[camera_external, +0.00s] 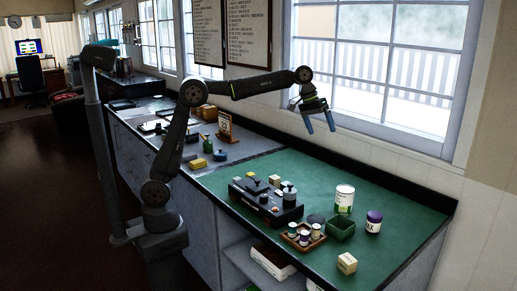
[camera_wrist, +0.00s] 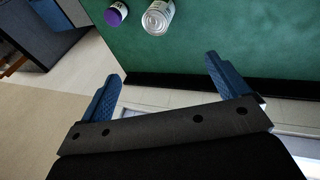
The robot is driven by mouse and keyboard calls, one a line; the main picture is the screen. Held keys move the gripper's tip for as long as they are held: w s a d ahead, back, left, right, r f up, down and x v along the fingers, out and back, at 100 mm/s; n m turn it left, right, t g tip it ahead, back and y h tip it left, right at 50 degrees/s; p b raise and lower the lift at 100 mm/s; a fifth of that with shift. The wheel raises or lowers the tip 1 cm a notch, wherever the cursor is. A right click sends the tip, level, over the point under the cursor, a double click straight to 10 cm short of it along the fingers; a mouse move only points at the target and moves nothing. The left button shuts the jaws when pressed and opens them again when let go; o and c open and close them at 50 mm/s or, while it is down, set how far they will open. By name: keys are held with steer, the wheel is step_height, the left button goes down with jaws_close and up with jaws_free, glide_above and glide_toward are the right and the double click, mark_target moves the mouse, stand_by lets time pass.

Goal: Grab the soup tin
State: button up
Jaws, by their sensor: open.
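The soup tin is most likely the white can with a green lower label (camera_external: 344,198), upright on the green counter top in the external view. In the wrist view a silver-topped can (camera_wrist: 158,17) shows at the top edge, partly cut off. My gripper (camera_external: 320,122) is high above the back of the counter, near the window, with blue fingers pointing down. It is open and empty, and its fingers are wide apart in the wrist view (camera_wrist: 162,88). The can is well below it and apart from it.
A purple-lidded jar (camera_external: 374,221) stands right of the can. A green open box (camera_external: 341,228), a wooden tray of small jars (camera_external: 305,238) and a dark block with knobs (camera_external: 266,202) are nearby. A pale cube (camera_external: 347,263) sits near the front edge. The back right counter is clear.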

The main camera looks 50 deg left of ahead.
steer(key=m+t+y, duration=0.1)
steer(key=m, duration=0.8)
glide_toward(342, 188)
steer(key=x, duration=0.7)
steer(key=shift+w+f, duration=0.2)
steer(key=shift+f, duration=0.15)
steer(key=shift+s+x, duration=0.15)
steer(key=shift+x, duration=1.4)
steer(key=shift+s+x, duration=0.1)
steer(key=shift+x, duration=1.45)
steer(key=shift+d, duration=0.2)
steer(key=c, duration=1.4)
